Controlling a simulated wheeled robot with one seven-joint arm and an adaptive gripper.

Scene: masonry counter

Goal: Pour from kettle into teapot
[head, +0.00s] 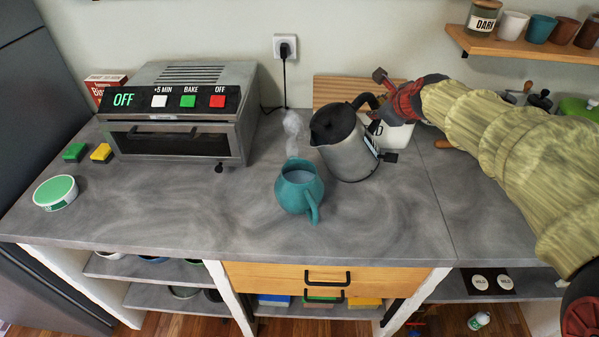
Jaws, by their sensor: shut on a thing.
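The kettle (341,149) is silver with a black top and spout, and it tilts to the left. My gripper (376,98) is shut on its black handle at the upper right; the fingertips are partly hidden. The teal teapot (294,190) stands upright on the counter, left of and in front of the kettle, its handle toward the front right. Its top is open and pale liquid shows inside. The kettle's spout is above and to the right of the teapot's opening. White steam (293,128) rises above the teapot. I cannot make out a stream of liquid.
A toaster oven (178,143) reading OFF stands at the left, with green (74,152) and yellow (101,152) sponges and a round tub (56,192) beside it. A white canister (395,136) is behind the kettle. The counter (385,225) is clear in front.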

